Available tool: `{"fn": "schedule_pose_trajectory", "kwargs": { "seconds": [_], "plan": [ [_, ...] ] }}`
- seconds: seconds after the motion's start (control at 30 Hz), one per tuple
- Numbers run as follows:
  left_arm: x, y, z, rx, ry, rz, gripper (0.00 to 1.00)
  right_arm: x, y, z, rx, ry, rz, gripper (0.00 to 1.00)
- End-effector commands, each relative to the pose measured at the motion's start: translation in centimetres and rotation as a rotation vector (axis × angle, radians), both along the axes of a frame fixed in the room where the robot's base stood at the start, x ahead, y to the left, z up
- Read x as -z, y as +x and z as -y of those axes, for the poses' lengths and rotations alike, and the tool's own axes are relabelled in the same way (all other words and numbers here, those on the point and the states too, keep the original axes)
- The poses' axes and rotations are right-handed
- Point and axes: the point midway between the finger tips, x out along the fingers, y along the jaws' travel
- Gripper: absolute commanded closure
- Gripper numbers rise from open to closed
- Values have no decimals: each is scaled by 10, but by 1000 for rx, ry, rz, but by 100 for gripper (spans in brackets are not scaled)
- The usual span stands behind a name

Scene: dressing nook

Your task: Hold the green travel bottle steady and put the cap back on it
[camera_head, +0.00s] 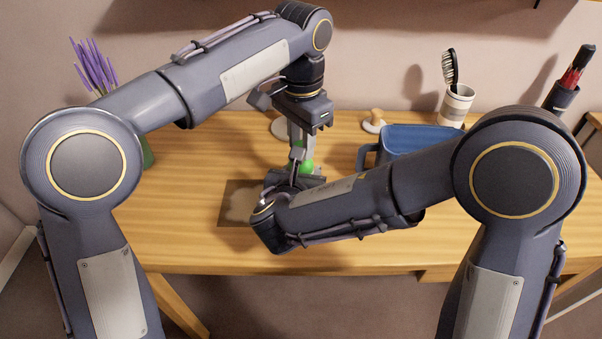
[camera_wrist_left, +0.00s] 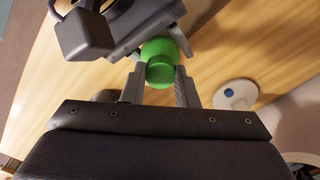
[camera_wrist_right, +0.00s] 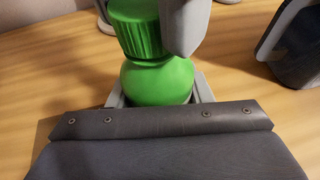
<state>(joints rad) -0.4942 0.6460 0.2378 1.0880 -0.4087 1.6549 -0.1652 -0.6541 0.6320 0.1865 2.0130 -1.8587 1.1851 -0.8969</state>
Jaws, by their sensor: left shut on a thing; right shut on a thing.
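The green travel bottle (camera_wrist_right: 157,80) stands between the fingers of my right gripper (camera_wrist_right: 158,92), which is shut on its round body. In the head view the bottle (camera_head: 307,167) shows only as a bit of green, mostly hidden by my grippers. The ribbed green cap (camera_wrist_right: 132,30) is at the top of the bottle, a little left of the body's middle in the right wrist view. My left gripper (camera_wrist_left: 160,88) comes from above and is shut on the cap (camera_wrist_left: 160,73). Cap and bottle look touching; I cannot tell whether the cap is seated.
A brown mat (camera_head: 234,208) lies under my grippers on the wooden table (camera_head: 190,240). A blue container (camera_head: 415,138) stands to the right, with a cup (camera_head: 457,104) holding a brush behind it. The table's left front is clear.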

Motion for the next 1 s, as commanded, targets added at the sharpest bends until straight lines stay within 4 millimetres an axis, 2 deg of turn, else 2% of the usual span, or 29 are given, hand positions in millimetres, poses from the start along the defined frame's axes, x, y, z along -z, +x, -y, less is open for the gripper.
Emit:
{"fn": "schedule_pose_trajectory", "kwargs": {
  "seconds": [0.1,0.2,0.37,0.4,0.53,0.83,1.0],
  "plan": [
    [1,1,0,279,-1,0,100,0,0,0,0,0,0,100],
    [1,1,-1,457,0,1,100,0,0,0,0,0,0,100],
    [1,1,-1,455,1,2,100,0,0,0,0,0,0,100],
    [0,1,-1,454,1,2,68,0,0,0,0,0,0,100],
    [0,1,0,453,0,1,51,0,0,0,0,0,0,100],
    [-2,1,0,453,0,1,51,0,0,0,0,0,0,100],
    [-23,1,1,453,-1,3,51,0,0,0,0,0,0,100]
  ]
}}
